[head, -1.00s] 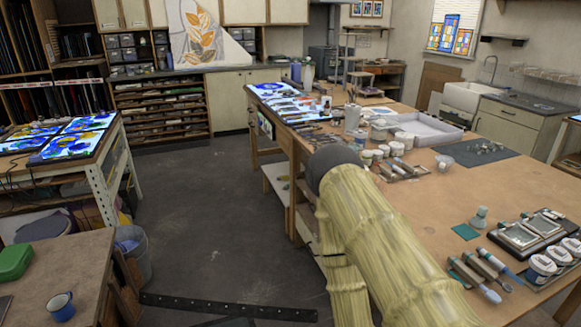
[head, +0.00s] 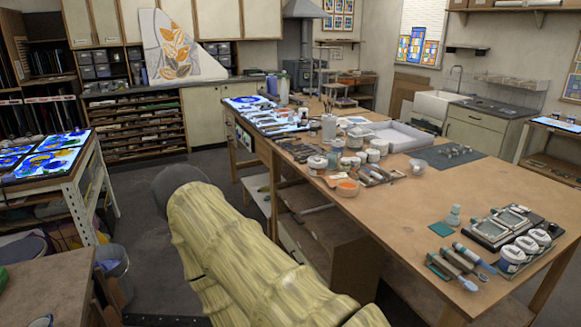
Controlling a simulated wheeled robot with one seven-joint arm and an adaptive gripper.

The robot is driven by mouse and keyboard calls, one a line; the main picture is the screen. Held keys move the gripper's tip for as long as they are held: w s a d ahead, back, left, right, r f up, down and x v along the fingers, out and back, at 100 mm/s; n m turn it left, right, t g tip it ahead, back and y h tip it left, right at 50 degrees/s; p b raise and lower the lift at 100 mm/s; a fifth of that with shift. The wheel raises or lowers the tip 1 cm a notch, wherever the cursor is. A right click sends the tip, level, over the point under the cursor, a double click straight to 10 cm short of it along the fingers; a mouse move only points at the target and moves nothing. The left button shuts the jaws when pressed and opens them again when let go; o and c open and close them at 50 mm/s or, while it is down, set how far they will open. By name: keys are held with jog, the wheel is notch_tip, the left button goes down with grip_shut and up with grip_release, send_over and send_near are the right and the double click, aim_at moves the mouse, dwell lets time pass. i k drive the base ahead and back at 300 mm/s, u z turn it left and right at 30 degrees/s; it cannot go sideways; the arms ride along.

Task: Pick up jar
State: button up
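Several jars are in view, and I cannot tell which one the task means. White lidded jars (head: 374,156) stand in a group on the big wooden table (head: 400,225), near its left edge. More white jars with labels (head: 510,260) stand in a row at the table's front right. My arm, in a yellowish sleeve, reaches up beside the table's left side. Its dark end shows, but my gripper's fingers are not visible.
A small pale bottle (head: 454,216), a green square (head: 441,228) and brushes lie near the right jars. A white tray (head: 395,136) stands farther back. Bare tabletop lies between the jar groups. A side table with lit glass panels (head: 62,143) stands at left.

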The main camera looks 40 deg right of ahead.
aim_at(316, 172)
jog(key=u, duration=0.15)
jog(key=i, duration=1.75)
jog(key=z, duration=0.75)
jog(key=i, duration=1.15)
jog(key=z, duration=1.05)
